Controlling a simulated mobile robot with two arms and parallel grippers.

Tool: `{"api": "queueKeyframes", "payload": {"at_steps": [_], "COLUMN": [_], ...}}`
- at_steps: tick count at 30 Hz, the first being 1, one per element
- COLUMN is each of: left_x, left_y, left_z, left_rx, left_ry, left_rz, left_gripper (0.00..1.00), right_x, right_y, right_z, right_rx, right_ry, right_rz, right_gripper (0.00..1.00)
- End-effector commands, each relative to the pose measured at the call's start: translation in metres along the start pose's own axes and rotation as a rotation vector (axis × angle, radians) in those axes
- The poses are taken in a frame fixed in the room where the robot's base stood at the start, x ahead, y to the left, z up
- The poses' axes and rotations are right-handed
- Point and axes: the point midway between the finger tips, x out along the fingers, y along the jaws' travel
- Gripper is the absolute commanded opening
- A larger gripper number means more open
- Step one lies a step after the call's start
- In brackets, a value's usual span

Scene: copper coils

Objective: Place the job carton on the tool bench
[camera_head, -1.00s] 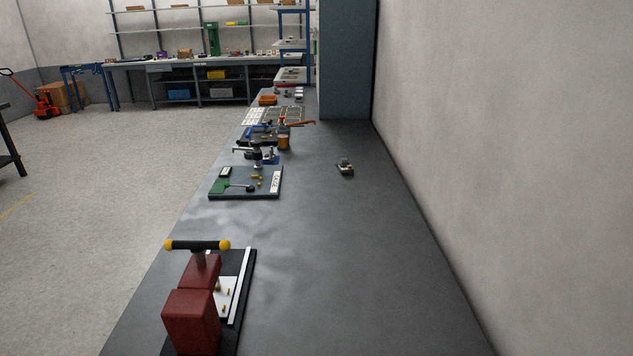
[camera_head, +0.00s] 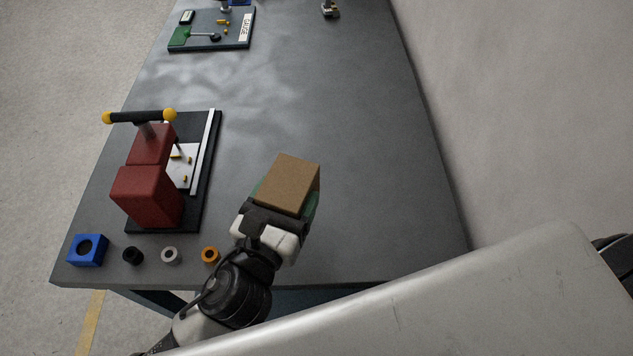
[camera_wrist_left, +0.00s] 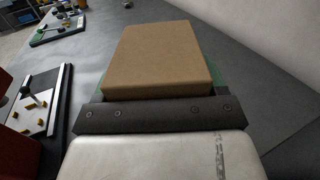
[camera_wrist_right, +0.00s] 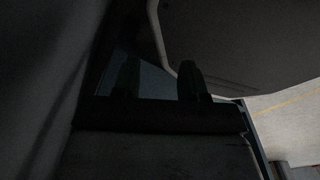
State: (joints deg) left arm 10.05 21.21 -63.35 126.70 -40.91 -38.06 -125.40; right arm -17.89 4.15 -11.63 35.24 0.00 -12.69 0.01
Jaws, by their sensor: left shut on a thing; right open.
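The job carton is a plain brown box (camera_head: 287,182). My left gripper (camera_head: 280,208) is shut on it, over the near right part of the tool bench (camera_head: 340,110). In the left wrist view the carton (camera_wrist_left: 160,55) fills the middle, with green showing beside it. I cannot tell whether its underside touches the bench top. My right gripper (camera_wrist_right: 160,85) shows only in its dark wrist view, open with nothing seen between its fingers; it is hidden in the head view.
A red press (camera_head: 150,180) on a black base stands left of the carton. A blue block (camera_head: 87,250), a black ring (camera_head: 132,255), a grey ring (camera_head: 170,255) and an orange ring (camera_head: 210,254) line the near edge.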

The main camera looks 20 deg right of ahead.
Motion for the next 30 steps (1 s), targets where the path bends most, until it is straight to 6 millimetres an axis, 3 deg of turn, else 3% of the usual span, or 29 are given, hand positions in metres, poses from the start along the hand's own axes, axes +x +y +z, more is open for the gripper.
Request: {"api": "queueKeyframes", "payload": {"at_steps": [3,10,14,21,30], "left_x": [0.027,0.06,0.065,0.064,0.064], "left_y": [-0.012,-0.025,-0.027,-0.028,-0.027], "left_z": [-0.018,-0.038,-0.045,-0.08,-0.081], "left_rx": [-0.003,-0.001,0.0,-0.001,0.001], "left_ry": [-0.002,-0.003,-0.002,0.0,-0.003], "left_rz": [0.001,0.001,0.001,0.002,0.0], "left_gripper": [0.43,0.43,0.43,0.43,0.43], "right_x": [0.006,0.012,0.014,0.027,0.026], "right_y": [0.002,0.009,0.009,0.01,0.01], "right_z": [-0.004,-0.013,-0.013,-0.011,-0.009], "right_rx": [-0.001,-0.001,-0.001,0.0,0.0], "right_ry": [0.006,0.022,0.022,0.021,0.017], "right_rz": [0.003,0.011,0.012,0.013,0.013], "right_gripper": [0.43,0.43,0.43,0.43,0.43]}}
